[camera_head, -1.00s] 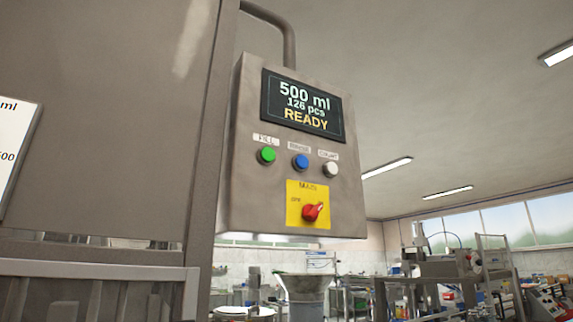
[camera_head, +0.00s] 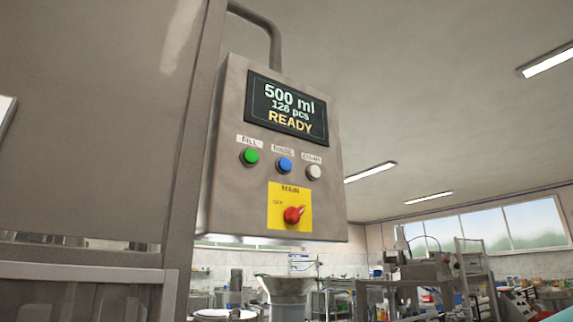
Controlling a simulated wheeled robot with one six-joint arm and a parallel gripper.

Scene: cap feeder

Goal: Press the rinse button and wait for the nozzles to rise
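A grey control box (camera_head: 228,190) hangs from a bent pipe beside a large steel machine. Its screen (camera_head: 287,108) reads "500 ml, 126 pcs, READY". Below it are a green button labelled FILL (camera_head: 250,157), a blue button (camera_head: 284,165) whose blurred label looks like RINSE, and a white button (camera_head: 313,172) labelled COUNT. A red MAIN switch (camera_head: 293,215) sits on a yellow plate. No nozzles can be made out. My gripper is not clearly in view; a small teal shape shows at the bottom right corner, and I cannot tell what it is.
The steel machine's wall and post (camera_head: 188,150) fill the left side. Below the box is a funnel-shaped container (camera_head: 287,290). Workshop equipment (camera_head: 425,280) stands at the back right. The space right of the box is clear.

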